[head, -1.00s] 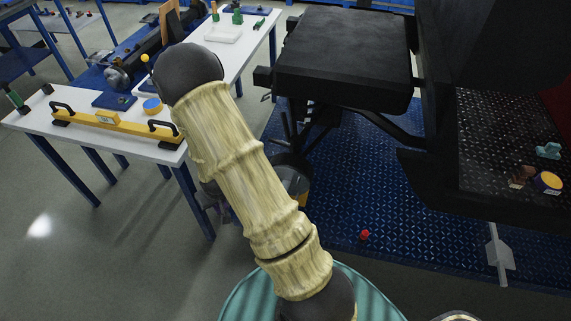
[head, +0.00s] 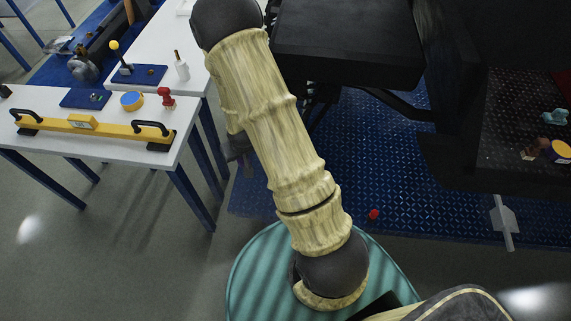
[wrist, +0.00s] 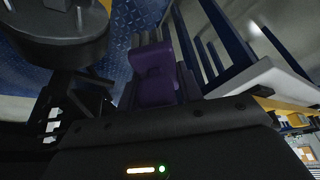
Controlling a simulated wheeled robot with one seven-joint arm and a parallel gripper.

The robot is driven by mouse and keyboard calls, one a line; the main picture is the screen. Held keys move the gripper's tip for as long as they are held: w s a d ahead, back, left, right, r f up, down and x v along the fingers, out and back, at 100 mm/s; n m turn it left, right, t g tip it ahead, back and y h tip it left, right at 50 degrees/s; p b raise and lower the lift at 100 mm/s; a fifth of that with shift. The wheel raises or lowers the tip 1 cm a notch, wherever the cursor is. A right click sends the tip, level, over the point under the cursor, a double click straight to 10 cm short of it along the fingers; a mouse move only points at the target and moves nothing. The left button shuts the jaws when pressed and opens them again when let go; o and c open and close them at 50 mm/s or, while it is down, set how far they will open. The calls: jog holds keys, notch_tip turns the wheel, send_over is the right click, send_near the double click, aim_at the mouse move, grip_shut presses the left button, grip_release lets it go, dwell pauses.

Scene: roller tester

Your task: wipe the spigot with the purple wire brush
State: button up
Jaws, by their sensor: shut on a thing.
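My gripper (wrist: 156,48) is shut on a purple block-like thing, which I take to be the purple wire brush (wrist: 153,82). The brush lies between the dark fingers in the wrist view. Its bristles cannot be made out. In the head view my arm hides most of the gripper, and only a dark part shows left of the arm. The brush does not show clearly there. I cannot pick out the spigot with certainty in either view.
A large black machine (head: 345,45) stands over blue flooring (head: 385,155) at right. A small red object (head: 373,214) lies on that flooring.

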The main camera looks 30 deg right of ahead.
jog(key=shift+s, duration=0.2)
jog(key=shift+s+d+f+m, duration=0.2)
jog(key=shift+d+f+m, duration=0.1)
jog(key=shift+d+m, duration=0.15)
jog(key=s+d+f+m+g+h+b, duration=0.1)
jog(key=s+d+f+m+g+b, duration=0.1)
jog(key=m, duration=1)
jog(key=s+d+f+m+g+h+b, duration=0.1)
jog(key=s+d+m+g, duration=0.4)
jog(key=m, duration=0.7)
jog(key=s+d+f+h, duration=0.1)
jog(key=d, duration=0.1)
jog(key=shift+s+d+h+b, duration=0.25)
jog(key=shift+d+h+b, duration=0.05)
jog(key=shift+d+b, duration=0.1)
jog(key=shift+f+m, duration=0.15)
jog(key=shift+m, duration=0.1)
